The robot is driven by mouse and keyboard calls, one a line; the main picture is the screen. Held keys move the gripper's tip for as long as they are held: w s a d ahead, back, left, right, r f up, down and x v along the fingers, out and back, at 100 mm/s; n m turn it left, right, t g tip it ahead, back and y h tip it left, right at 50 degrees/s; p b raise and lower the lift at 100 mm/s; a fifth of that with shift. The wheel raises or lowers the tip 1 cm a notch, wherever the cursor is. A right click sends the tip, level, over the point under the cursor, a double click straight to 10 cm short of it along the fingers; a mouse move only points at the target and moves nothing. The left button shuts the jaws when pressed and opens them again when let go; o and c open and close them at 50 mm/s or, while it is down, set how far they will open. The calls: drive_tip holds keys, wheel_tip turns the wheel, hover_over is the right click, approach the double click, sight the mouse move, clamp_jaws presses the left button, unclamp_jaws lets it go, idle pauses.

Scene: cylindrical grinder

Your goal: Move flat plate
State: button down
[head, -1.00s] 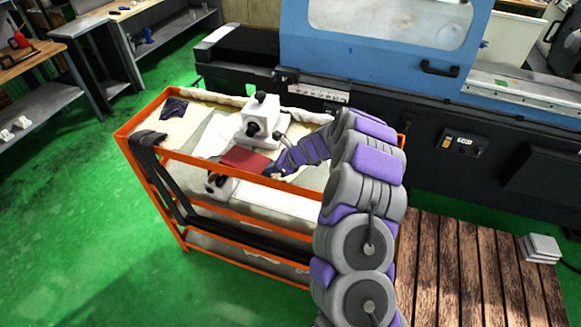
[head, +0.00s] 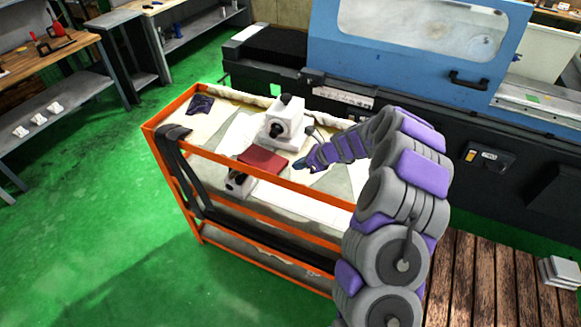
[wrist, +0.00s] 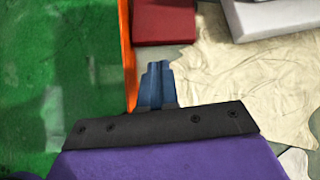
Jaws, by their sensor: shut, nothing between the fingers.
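A dark red flat plate (head: 263,162) lies on the top of the orange cart (head: 300,187), near its front rail. It also shows in the wrist view (wrist: 165,22), at the top, cut off by the frame edge. My gripper (head: 299,166) is just right of the plate, apart from it. In the wrist view the blue fingers (wrist: 156,84) are together and empty, pointing toward the plate with bare cloth between.
The orange rail (wrist: 126,50) runs left of my fingers. The blue machine (head: 420,60) stands behind the cart. Green floor at left is open.

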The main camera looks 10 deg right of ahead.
drive_tip(key=v, duration=1.1)
drive_tip(key=s+a+r+n+g+h+b, duration=0.1)
drive_tip(key=s+a+r+n+g, duration=0.1)
drive_tip(key=s+a+r+n, duration=0.5)
drive_tip(key=s+a+n+g+b, duration=0.2)
drive_tip(key=s+a+n, duration=0.4)
drive_tip(key=s, duration=0.5)
drive_tip(key=s+d+n+g+h+b, duration=0.1)
drive_tip(key=s+n, duration=0.3)
drive_tip(key=s, duration=0.5)
drive_tip(key=s+d+f+n+g+h+b, duration=0.1)
drive_tip(key=s+d+n+h, duration=0.2)
drive_tip(key=s, duration=0.6)
drive_tip(key=s+d+f+n+h+b, duration=0.1)
drive_tip(key=s+n, duration=0.3)
drive_tip(key=s, duration=0.5)
drive_tip(key=shift+s+d+f+n+g+h+b, duration=0.25)
drive_tip(key=shift+d+n+g+h+b, duration=0.2)
drive_tip(key=shift+d+h, duration=0.3)
drive_tip(key=c, duration=1.8)
unclamp_jaws()
